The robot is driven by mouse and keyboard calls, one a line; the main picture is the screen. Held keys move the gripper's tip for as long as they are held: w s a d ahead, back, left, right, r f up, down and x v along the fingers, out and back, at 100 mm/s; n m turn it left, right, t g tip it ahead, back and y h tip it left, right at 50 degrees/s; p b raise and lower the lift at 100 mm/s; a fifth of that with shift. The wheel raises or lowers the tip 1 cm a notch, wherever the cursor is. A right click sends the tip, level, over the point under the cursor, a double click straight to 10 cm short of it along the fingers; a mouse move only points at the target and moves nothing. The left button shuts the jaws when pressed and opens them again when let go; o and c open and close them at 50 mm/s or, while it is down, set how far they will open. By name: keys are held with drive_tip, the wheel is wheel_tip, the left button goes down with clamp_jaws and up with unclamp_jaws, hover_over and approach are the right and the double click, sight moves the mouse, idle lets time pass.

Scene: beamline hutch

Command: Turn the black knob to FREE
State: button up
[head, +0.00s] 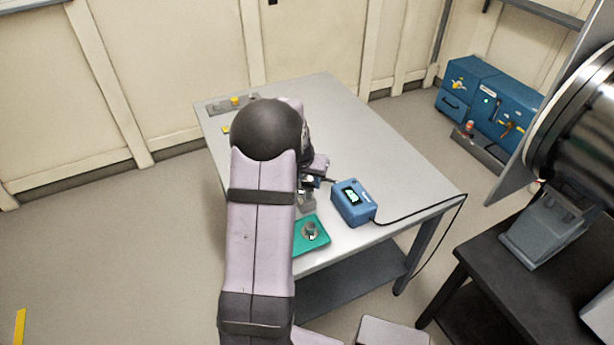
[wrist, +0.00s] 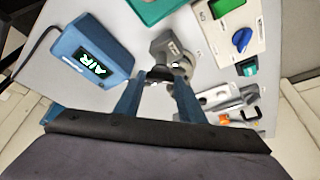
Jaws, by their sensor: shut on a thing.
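The black knob (wrist: 158,74) shows as a small dark piece on a grey metal mount (wrist: 163,45) in the wrist view. My gripper (wrist: 160,80) has its blue fingers on either side of it, shut on it. The fingers hide part of the knob, and I cannot read any FREE mark or tell where the knob points. In the head view my gripper (head: 314,182) is beside the grey mount (head: 306,202), and the knob is hidden behind my arm.
A blue box (head: 352,203) with a lit display stands close on the right; its display reads AIR in the wrist view (wrist: 91,58). A teal plate (head: 312,232) lies near the table (head: 400,165) edge. A white panel with a blue knob (wrist: 241,41) is nearby. The table's right side is clear.

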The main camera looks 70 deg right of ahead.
drive_tip(key=shift+s+r+n+t, duration=0.15)
drive_tip(key=shift+n+t, duration=0.15)
drive_tip(key=shift+n, duration=0.5)
drive_tip(key=shift+d+f+n+t+b, duration=0.1)
drive_tip(key=shift+f+n+t+b, duration=0.1)
drive_tip(key=shift+n, duration=0.3)
drive_tip(key=shift+f+n+t+b, duration=0.1)
drive_tip(key=shift+n+t+b, duration=0.1)
drive_tip(key=shift+n, duration=0.3)
drive_tip(key=n+t+b, duration=0.1)
drive_tip(key=n+b, duration=0.1)
drive_tip(key=b, duration=0.1)
drive_tip(key=shift+s+n+y, duration=0.15)
drive_tip(key=shift+n+y, duration=0.15)
drive_tip(key=shift+y, duration=0.1)
drive_tip(key=shift+n+b, duration=0.5)
drive_tip(key=shift+b, duration=0.35)
drive_tip(key=shift+r, duration=0.15)
drive_tip(key=o, duration=0.7)
drive_tip(key=shift+o, duration=0.3)
